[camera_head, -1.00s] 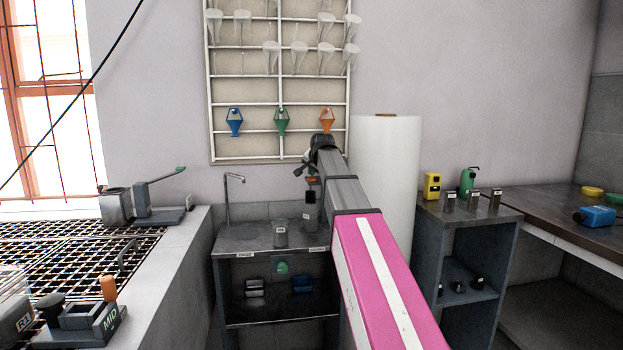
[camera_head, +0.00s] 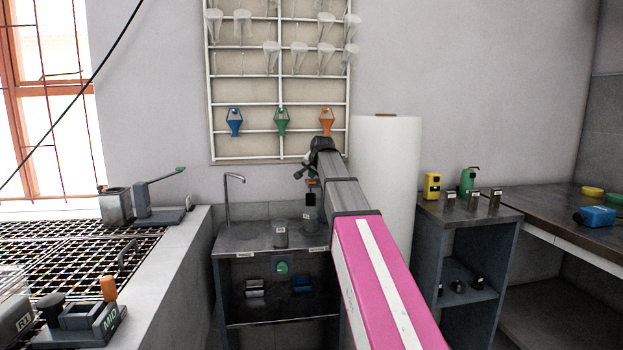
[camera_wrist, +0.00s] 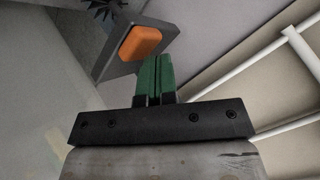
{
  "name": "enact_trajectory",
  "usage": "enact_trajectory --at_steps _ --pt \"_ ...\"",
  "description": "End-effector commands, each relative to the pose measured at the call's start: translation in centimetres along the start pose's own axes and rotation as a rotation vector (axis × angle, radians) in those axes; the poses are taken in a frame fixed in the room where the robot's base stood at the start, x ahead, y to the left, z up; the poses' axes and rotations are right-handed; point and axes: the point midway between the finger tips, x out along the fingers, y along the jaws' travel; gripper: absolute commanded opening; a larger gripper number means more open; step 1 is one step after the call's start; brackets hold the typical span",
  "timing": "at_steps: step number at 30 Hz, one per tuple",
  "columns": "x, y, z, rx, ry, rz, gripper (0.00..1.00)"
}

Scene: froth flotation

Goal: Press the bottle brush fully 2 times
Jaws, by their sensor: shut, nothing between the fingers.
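The orange press pad (camera_wrist: 141,41) sits on a dark grey plate in the wrist view, and black bristles (camera_wrist: 97,8) of the bottle brush show at the top edge. My gripper (camera_wrist: 157,62) has green fingers that are together and empty. The fingertips are right beside the pad in the picture; whether they touch it I cannot tell. In the head view the small orange pad (camera_head: 312,181) shows just under my arm's far end, above a dark upright part over the counter. My fingers are not clear there.
The sink counter (camera_head: 255,240) carries a grey cup (camera_head: 280,236), with a tap (camera_head: 231,190) behind it. A white rack (camera_head: 211,90) with hanging funnels is on the wall. A large white roll (camera_head: 390,170) and a side cabinet (camera_head: 470,215) stand to the right.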

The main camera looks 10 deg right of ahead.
Motion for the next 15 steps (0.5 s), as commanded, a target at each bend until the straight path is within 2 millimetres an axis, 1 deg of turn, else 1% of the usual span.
enact_trajectory --at_steps 15 --pt "0.37 0.29 0.31 0.0 -0.001 0.0 0.0"
